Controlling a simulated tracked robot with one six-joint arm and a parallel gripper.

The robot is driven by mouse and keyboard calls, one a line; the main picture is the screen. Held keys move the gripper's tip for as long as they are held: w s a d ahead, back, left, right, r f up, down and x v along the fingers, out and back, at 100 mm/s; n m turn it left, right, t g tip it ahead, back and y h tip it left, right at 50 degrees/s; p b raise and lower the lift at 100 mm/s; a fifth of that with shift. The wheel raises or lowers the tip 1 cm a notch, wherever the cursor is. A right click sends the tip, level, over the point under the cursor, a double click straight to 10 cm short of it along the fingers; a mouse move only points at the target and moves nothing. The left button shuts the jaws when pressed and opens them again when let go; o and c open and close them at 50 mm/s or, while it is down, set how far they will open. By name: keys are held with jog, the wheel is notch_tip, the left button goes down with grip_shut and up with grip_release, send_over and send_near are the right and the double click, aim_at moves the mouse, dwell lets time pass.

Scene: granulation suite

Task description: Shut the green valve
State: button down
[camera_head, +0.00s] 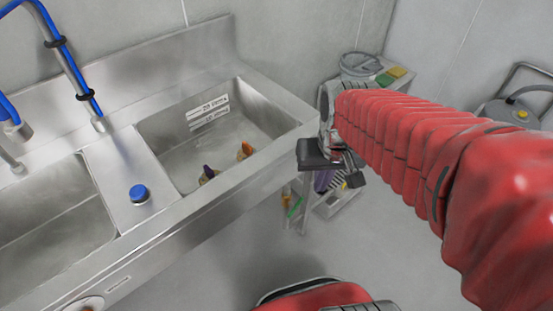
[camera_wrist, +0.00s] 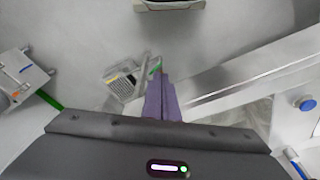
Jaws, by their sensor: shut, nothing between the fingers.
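A small green lever-like part (camera_head: 294,207), likely the green valve, shows low beside the sink's leg in the head view. In the wrist view a small green part (camera_wrist: 155,68) shows just beyond my fingertips; whether they touch it is unclear. My gripper (camera_wrist: 161,78) has purple fingers pressed together, with nothing between them. In the head view my gripper (camera_head: 322,181) hangs beside the right end of the sink, partly hidden by its dark wrist plate. The valve's pipe and its exact lever position are too small to tell.
A steel sink (camera_head: 262,165) stands left of my arm, with a blue cap (camera_head: 139,194) on its ledge. A pale tray (camera_head: 338,203) lies on the floor near the gripper. A grey bucket (camera_head: 360,65) stands behind the arm.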

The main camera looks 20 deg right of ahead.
jog(key=s+a+r+n+t, duration=0.2)
jog(key=s+a+r+t, duration=0.1)
jog(key=r, duration=0.4)
jog(key=s+a, duration=0.1)
jog(key=a, duration=0.1)
jog(key=shift+a+r+t, duration=0.25)
jog(key=shift+a+t, duration=0.05)
jog(key=c, duration=2.5)
grip_release()
